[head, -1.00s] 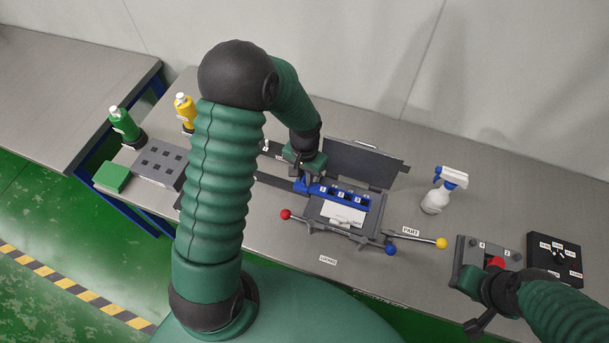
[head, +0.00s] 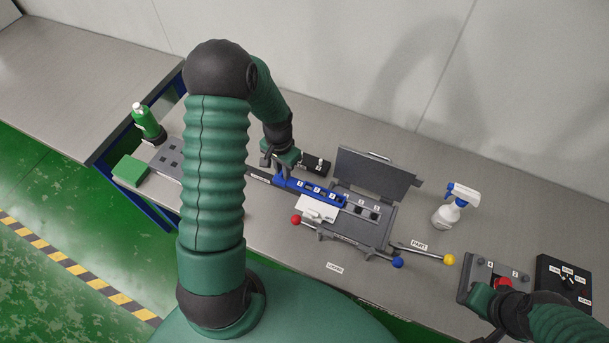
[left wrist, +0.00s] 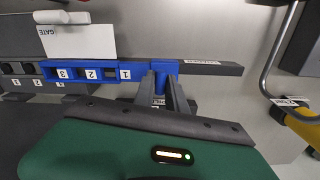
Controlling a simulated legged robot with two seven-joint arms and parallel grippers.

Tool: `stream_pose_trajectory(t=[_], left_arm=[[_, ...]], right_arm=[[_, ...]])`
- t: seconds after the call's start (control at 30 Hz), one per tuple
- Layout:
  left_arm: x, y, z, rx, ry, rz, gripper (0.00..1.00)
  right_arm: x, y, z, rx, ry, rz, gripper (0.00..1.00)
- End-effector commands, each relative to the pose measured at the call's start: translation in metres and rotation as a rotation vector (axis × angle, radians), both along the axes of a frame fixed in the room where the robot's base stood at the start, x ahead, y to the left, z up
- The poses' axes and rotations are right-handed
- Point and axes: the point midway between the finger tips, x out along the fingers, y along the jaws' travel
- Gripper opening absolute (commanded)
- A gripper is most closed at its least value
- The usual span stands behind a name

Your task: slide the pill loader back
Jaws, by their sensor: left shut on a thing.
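The blue pill loader (head: 318,190) with numbered openings lies partly over the grey machine bed (head: 372,229) and partly out on its dark rail to the left. In the left wrist view the loader (left wrist: 105,72) shows labels 1, 2 and 3. My left gripper (head: 280,173) is shut on the blue block at the loader's left end; its fingers (left wrist: 165,88) show close around that block in the wrist view. A white plate labelled GATE (left wrist: 78,42) sits beside the loader. My right gripper (head: 484,298) is by the red button at the right; its jaws are unclear.
The machine's dark lid (head: 375,178) stands open behind the bed. Levers with red (head: 296,220), blue (head: 398,263) and yellow (head: 449,259) knobs are in front. A spray bottle (head: 447,214) stands right. A green bottle (head: 146,122) and grey rack (head: 168,158) are left.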

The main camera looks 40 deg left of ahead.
Motion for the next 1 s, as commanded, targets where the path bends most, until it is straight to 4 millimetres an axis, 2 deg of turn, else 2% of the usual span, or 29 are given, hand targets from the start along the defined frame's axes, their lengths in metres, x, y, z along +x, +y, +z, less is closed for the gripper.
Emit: stream_pose_trajectory(t=[0.03,0.2,0.4,0.5,0.7,1.0], left_arm=[[-0.008,0.013,-0.001,-0.004,0.012,0.005,0.0],[-0.018,0.055,-0.002,-0.005,0.011,0.004,0.0],[-0.027,0.093,-0.003,-0.005,0.011,0.002,0.0],[-0.03,0.106,-0.003,-0.006,0.012,0.001,0.0],[-0.033,0.122,-0.003,-0.005,0.011,0.0,0.0],[-0.035,0.127,-0.003,-0.002,0.011,0.0,0.0]], right_arm=[[0.0,0.0,0.003,0.0,0.0,0.0,0.38],[0.0,0.0,0.006,0.0,0.0,0.0,0.38],[0.0,0.0,0.007,0.0,0.0,0.0,0.38],[0.0,0.0,0.007,0.0,0.0,0.0,0.38],[0.0,0.0,0.007,0.0,0.0,0.0,0.38],[0.0,0.0,0.007,0.0,0.0,0.0,0.38]])
